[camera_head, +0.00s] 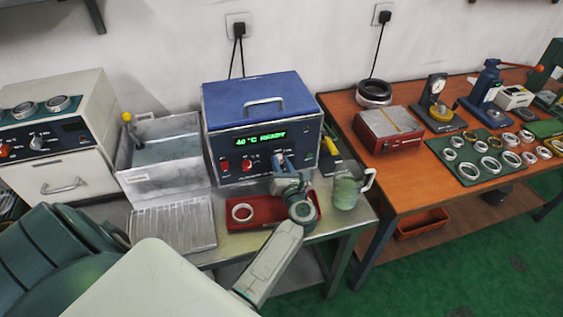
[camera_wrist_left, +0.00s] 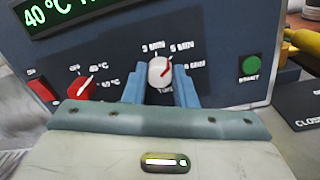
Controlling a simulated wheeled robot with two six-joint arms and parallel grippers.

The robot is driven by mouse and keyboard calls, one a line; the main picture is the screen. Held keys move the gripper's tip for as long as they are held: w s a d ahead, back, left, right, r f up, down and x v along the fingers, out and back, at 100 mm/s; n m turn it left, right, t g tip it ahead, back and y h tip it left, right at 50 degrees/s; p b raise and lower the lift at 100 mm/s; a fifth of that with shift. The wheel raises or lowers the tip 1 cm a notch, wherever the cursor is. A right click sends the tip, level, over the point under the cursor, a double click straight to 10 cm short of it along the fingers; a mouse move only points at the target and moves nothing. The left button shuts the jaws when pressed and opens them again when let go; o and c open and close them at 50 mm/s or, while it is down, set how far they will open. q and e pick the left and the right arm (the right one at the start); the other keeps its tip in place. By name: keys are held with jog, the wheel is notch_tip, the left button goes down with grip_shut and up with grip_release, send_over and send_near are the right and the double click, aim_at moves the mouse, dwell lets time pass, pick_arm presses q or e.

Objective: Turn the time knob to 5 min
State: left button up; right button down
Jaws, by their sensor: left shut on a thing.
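The time knob (camera_wrist_left: 160,72) is a pale round knob on the dark front of the blue ultrasonic-type unit (camera_head: 262,98). Its red pointer mark slants up and to the right, towards the "5 min" label (camera_wrist_left: 181,47). The "3 min" label (camera_wrist_left: 153,47) is at its upper left, and another label is at its right. My left gripper (camera_wrist_left: 160,88) has its blue fingers on either side of the knob and is shut on it. My right gripper is out of view.
The display (camera_head: 261,140) reads "40 °C READY". A red temperature knob (camera_wrist_left: 82,88) and red switch (camera_wrist_left: 43,90) are left of the gripper; a green button (camera_wrist_left: 250,66) is right. A red tray (camera_head: 262,222) with a ring and a glass jug (camera_head: 346,191) stand below.

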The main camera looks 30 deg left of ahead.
pick_arm(q)
jog(key=shift+f+m, duration=0.1)
jog(key=shift+m, duration=0.3)
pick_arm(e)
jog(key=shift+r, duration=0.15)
pick_arm(q)
jog(key=o, duration=1)
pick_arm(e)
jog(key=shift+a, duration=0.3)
